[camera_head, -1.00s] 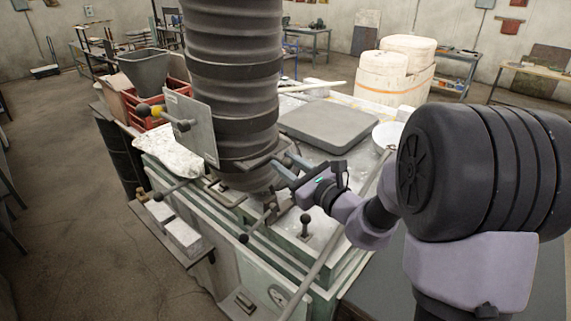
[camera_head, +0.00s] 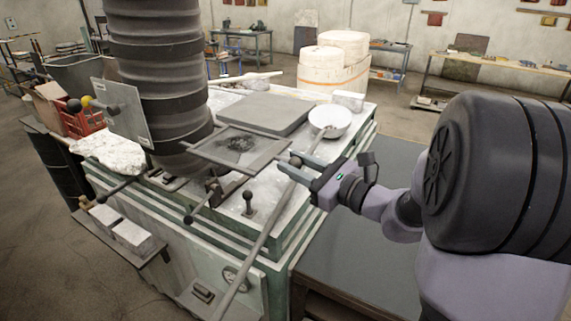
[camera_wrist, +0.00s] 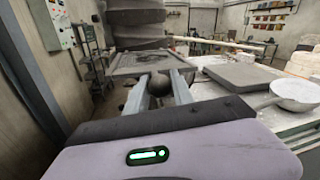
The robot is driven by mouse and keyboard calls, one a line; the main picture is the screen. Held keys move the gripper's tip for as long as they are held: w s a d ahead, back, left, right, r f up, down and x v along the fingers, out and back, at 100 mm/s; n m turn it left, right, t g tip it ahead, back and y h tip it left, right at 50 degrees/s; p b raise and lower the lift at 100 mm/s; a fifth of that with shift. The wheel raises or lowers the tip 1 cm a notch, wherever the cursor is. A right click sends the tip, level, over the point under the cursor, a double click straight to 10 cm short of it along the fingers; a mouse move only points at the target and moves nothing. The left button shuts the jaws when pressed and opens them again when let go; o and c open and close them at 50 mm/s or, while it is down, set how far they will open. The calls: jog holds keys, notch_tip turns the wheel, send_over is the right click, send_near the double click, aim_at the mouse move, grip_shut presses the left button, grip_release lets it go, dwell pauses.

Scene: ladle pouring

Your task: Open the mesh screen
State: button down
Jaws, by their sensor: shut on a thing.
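The mesh screen (camera_head: 238,147) is a flat, grey-framed panel with a dark patch in its middle. It lies level and sticks out to the right from beside the ribbed duct, over the furnace top. It also shows in the wrist view (camera_wrist: 142,62), straight ahead. My gripper (camera_head: 294,164) is shut on the dark round knob (camera_wrist: 160,84) at the screen's near right end. In the wrist view one finger lies on each side of the knob. Part of the knob is hidden by the fingers in the head view.
The large ribbed duct (camera_head: 165,75) stands left of the screen. A long-handled ladle with a white bowl (camera_head: 331,120) lies to the right, its handle running under my gripper. A grey slab (camera_head: 252,114) lies behind. An upright knob (camera_head: 248,201) stands in front.

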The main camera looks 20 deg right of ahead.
jog(key=shift+s+d, duration=0.25)
jog(key=shift+s, duration=0.1)
jog(key=c, duration=1.1)
grip_release()
jog(key=shift+w+a, duration=0.1)
jog(key=b+v, duration=0.1)
jog(key=v, duration=1.6)
jog(key=shift+s, duration=0.25)
